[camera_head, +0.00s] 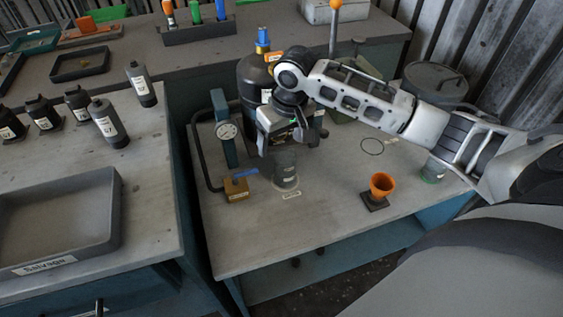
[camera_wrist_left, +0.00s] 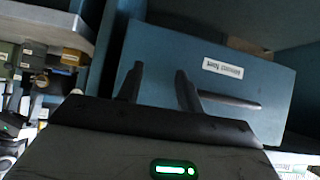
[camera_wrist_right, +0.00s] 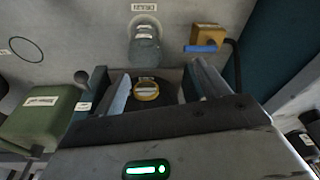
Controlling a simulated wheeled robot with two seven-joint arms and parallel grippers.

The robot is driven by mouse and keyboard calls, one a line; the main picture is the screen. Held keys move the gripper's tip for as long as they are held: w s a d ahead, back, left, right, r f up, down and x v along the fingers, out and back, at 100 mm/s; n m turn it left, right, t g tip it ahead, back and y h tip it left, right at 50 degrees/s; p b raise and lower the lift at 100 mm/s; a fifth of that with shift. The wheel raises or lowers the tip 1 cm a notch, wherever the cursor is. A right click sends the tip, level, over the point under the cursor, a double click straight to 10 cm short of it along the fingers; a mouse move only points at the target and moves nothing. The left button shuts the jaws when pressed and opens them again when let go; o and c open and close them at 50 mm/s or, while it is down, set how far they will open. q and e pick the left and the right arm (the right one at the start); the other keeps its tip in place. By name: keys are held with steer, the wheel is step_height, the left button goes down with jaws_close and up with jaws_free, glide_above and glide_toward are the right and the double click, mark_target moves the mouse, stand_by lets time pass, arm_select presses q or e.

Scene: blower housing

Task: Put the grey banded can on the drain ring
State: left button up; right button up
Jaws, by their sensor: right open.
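A grey can (camera_head: 286,172) with a pale band or label stands upright on the right bench, behind a small label plate. In the right wrist view the can (camera_wrist_right: 145,48) is just beyond my fingertips, apart from them. My right gripper (camera_head: 287,143) is open and empty, above and behind the can; it also shows in the right wrist view (camera_wrist_right: 156,74). My left gripper (camera_wrist_left: 158,86) is open and empty, facing a blue panel.
A brass block with blue handle (camera_head: 237,188) and a gauge stand (camera_head: 226,132) are left of the can. A black tank (camera_head: 254,75) is behind. The front bench middle is clear.

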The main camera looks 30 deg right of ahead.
steer(key=s+a+f+t+y, duration=0.1)
steer(key=s+a+f, duration=0.1)
steer(key=a+f, duration=0.1)
steer(key=s+a+f+n+t+y, duration=0.1)
steer(key=s+a+f, duration=0.1)
steer(key=a, duration=0.4)
steer(key=s+a+f+n+t+y, duration=0.1)
steer(key=s+a+f+t+y, duration=0.1)
steer(key=a+f, duration=0.2)
steer(key=shift+s+a+f, duration=0.35)
steer(key=shift+a+f, duration=0.05)
steer(key=shift+f, duration=0.05)
steer(key=s+t, duration=0.1)
steer(key=s+f, duration=0.1)
steer(key=s, duration=0.1)
steer(key=s+f+t, duration=0.1)
steer(key=s, duration=0.1)
steer(key=shift+a+f+t, duration=0.1)
steer(key=shift+a+t, duration=0.2)
steer(key=shift+t+h, duration=0.8)
steer(key=s, duration=0.1)
steer(key=s+d, duration=0.1)
steer(key=s, duration=0.1)
steer(key=s+d+f, duration=0.1)
steer(key=s, duration=0.1)
steer(key=shift+s, duration=0.25)
